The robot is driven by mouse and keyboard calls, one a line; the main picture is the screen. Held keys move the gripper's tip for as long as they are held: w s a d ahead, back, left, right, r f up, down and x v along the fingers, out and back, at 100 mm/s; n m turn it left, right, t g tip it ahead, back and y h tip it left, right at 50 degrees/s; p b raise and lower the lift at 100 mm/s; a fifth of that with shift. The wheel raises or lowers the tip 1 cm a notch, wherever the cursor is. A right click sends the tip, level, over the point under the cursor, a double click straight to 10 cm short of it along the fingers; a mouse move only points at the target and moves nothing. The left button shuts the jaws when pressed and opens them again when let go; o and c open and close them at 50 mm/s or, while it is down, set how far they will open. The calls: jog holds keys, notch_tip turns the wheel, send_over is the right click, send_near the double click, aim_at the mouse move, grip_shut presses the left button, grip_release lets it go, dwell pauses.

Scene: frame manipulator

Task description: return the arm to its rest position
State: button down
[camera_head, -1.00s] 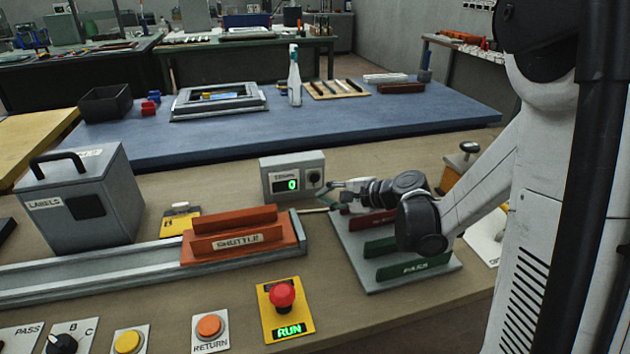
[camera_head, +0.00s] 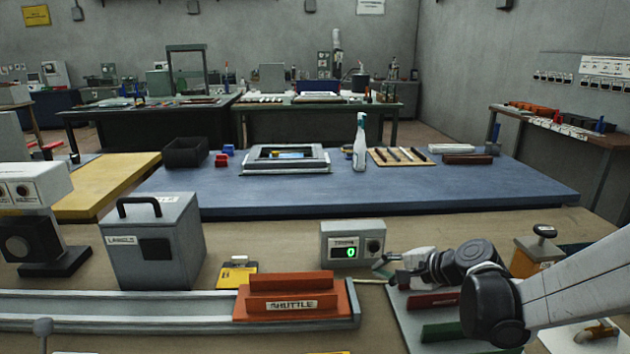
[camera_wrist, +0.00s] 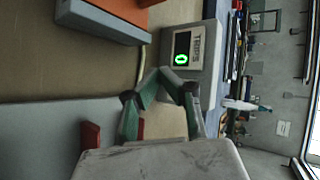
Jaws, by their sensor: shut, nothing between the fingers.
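My arm reaches in from the right in the head view, bent low over the bench. My gripper (camera_head: 382,266) is just right of the grey counter box (camera_head: 352,244), which shows a green 0. In the wrist view the green-grey fingers (camera_wrist: 158,76) meet at their tips with nothing between them. The counter box (camera_wrist: 190,50) stands just beyond them there. A grey plate (camera_head: 397,312) with a red and a green block lies below my gripper and wrist.
The orange shuttle (camera_head: 290,303) sits on its rail left of my gripper. A grey labels box (camera_head: 153,245) stands farther left. A brass-coloured stand with a black knob (camera_head: 538,250) is near my forearm. The blue table (camera_head: 280,200) lies behind.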

jog(key=s+r+n+h+p, duration=0.1)
jog(key=s+r+n+h, duration=0.1)
jog(key=s, duration=0.6)
jog(key=s+r+n+g+h+p, duration=0.1)
jog(key=s+r+n+h, duration=0.2)
jog(key=s+n, duration=0.2)
jog(key=s+d+r+n+h+p, duration=0.1)
jog(key=s+r+n+h, duration=0.1)
jog(key=s, duration=0.9)
jog(key=shift+s+r+n+g, duration=0.35)
jog(key=shift+r+n, duration=0.5)
jog(key=shift+n, duration=0.45)
jog(key=c, duration=2.4)
grip_release()
jog(key=shift+d, duration=0.1)
jog(key=shift+c, duration=0.2)
